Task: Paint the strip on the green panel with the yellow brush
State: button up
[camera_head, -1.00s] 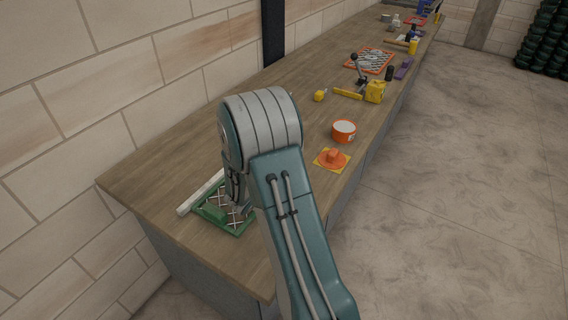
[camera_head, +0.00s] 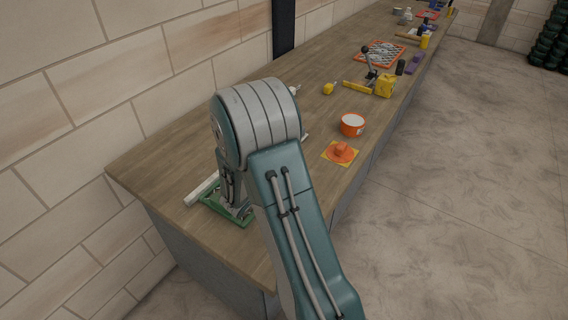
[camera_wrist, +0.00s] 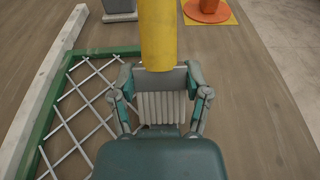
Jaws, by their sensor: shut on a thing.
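The green panel (camera_head: 243,221) lies on the worktop near its close end, partly hidden behind my arm. In the wrist view the green panel (camera_wrist: 47,120) is a green frame with crossing pale strands. My gripper (camera_wrist: 160,76) is shut on a thick yellow shaft, which I take to be the yellow brush (camera_wrist: 159,34). The shaft reaches up and out of the wrist view, and its bristle end does not show. My gripper (camera_head: 236,206) is over the panel in the head view. I cannot tell whether the brush touches the panel, nor make out any paint on the strip.
A white bar (camera_head: 202,189) lies along the panel's left side. An orange piece on a yellow square (camera_head: 341,152) and an orange-and-white tub (camera_head: 352,124) stand to the right. Yellow items (camera_head: 385,86) and an orange-framed lattice (camera_head: 381,54) lie farther along the worktop.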

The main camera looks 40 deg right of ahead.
jog(key=shift+s+a+f, duration=0.1)
jog(key=shift+s+a, duration=0.1)
jog(key=shift+a, duration=0.35)
jog(key=shift+s+a, duration=0.15)
jog(key=shift+a, duration=0.4)
jog(key=shift+v, duration=1.35)
jog(key=shift+s+a+f, duration=0.15)
jog(key=shift+s+a, duration=0.15)
jog(key=shift+a, duration=0.45)
jog(key=shift+s+a+f, duration=0.2)
jog(key=shift+s+a, duration=0.1)
jog(key=shift+a, duration=0.45)
jog(key=shift+s+a, duration=0.25)
jog(key=shift+a, duration=0.45)
jog(key=shift+r, duration=0.1)
notch_tip(320, 180, up, 7)
